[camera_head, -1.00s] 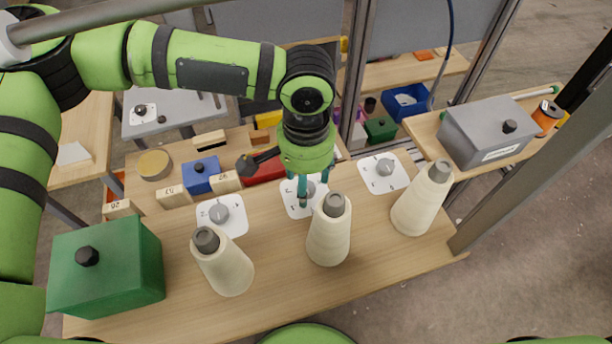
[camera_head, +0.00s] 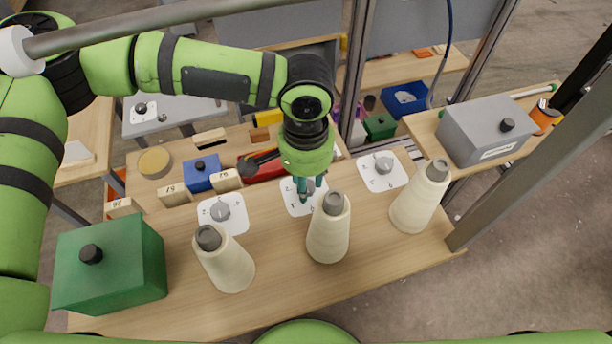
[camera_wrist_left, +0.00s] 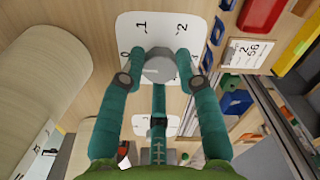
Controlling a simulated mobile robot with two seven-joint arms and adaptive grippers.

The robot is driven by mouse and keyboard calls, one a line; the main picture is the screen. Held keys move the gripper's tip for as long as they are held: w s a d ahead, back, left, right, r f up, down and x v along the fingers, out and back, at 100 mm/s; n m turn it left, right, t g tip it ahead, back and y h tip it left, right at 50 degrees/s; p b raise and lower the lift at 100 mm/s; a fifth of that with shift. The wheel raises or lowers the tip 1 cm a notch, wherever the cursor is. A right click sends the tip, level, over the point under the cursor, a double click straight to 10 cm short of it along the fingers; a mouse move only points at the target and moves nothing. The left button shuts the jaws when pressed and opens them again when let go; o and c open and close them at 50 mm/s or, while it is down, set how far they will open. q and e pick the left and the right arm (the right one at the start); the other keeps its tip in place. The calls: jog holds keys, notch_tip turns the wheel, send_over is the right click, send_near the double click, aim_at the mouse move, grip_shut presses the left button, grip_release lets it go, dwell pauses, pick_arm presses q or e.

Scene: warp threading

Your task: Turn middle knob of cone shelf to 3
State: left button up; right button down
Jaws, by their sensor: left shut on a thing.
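The middle knob (camera_wrist_left: 160,66) is a grey dial on a white plate (camera_wrist_left: 165,27) on the shelf. In the left wrist view the marks 0, 1 and 2 show around its far side; I cannot tell which mark it points to. In the head view its plate (camera_head: 291,192) lies behind the middle cone, with the knob largely hidden by my fingers. My left gripper (camera_head: 310,186) reaches down from above and is shut on the knob, teal fingers around its sides. My right gripper is not in view.
Cream cones stand in front of the plates: left (camera_head: 224,262), middle (camera_head: 328,232) and right (camera_head: 418,200). The left knob (camera_head: 220,212) and right knob (camera_head: 383,165) sit either side. A green box (camera_head: 110,270) stands at left; wooden blocks line the back.

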pick_arm(q)
jog(key=m+p, duration=0.2)
jog(key=p, duration=0.1)
jog(key=shift+s+r+m, duration=0.1)
jog(key=shift+r+m, duration=0.05)
jog(key=shift+m, duration=0.25)
jog(key=m+p, duration=0.3)
jog(key=m, duration=0.1)
jog(key=shift+m, duration=0.3)
jog(key=m+p, duration=0.2)
jog(key=m, duration=0.1)
jog(key=shift+m, duration=0.3)
jog(key=m+p, duration=0.1)
jog(key=m, duration=0.3)
jog(key=shift+m+p, duration=0.3)
jog(key=shift+p, duration=0.05)
jog(key=m, duration=0.4)
jog(key=shift+f+p, duration=0.2)
jog(key=shift+p, duration=0.2)
jog(key=m, duration=1.5)
jog(key=shift+b, duration=0.4)
jog(key=shift+m, duration=0.4)
